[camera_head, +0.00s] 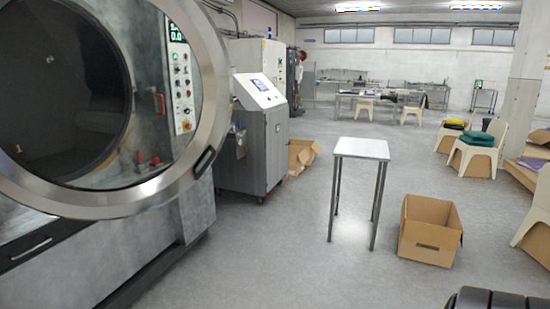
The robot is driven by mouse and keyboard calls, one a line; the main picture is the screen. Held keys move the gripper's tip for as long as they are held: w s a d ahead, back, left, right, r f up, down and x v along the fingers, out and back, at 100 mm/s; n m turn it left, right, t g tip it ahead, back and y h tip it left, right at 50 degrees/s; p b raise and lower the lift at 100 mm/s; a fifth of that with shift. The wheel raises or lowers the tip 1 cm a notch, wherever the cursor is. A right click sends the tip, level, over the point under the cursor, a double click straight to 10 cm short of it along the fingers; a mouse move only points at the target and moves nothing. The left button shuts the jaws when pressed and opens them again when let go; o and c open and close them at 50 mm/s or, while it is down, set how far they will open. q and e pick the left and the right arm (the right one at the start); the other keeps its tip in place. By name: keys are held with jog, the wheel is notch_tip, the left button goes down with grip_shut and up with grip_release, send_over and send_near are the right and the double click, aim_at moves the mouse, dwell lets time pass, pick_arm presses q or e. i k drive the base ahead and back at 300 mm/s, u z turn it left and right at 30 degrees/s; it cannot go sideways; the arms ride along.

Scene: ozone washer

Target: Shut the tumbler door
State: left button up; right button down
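The tumbler door (110,203) is a large round metal ring with a clear window at the left of the head view. It stands open, swung out in front of the washer. A small black handle (204,161) sits on its lower right rim. Behind the window I see the dark round drum opening (75,85) and the control panel (181,85) with lit buttons. The door's left and top parts are cut off by the picture edge. Neither of my grippers is in view; a dark rounded piece at the bottom right corner appears to be part of my arm.
A grey cabinet (262,150) with a sloped screen stands right of the washer. A small white-topped table (361,148) and an open cardboard box (430,235) stand mid-right. Chairs (478,155) line the right side. The floor (270,265) before the washer is clear.

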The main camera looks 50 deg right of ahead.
aim_at(22, 184)
jog(key=u, duration=1.2)
jog(key=k, duration=0.15)
jog(key=z, duration=2.5)
jog(key=i, duration=1.35)
jog(key=u, duration=0.45)
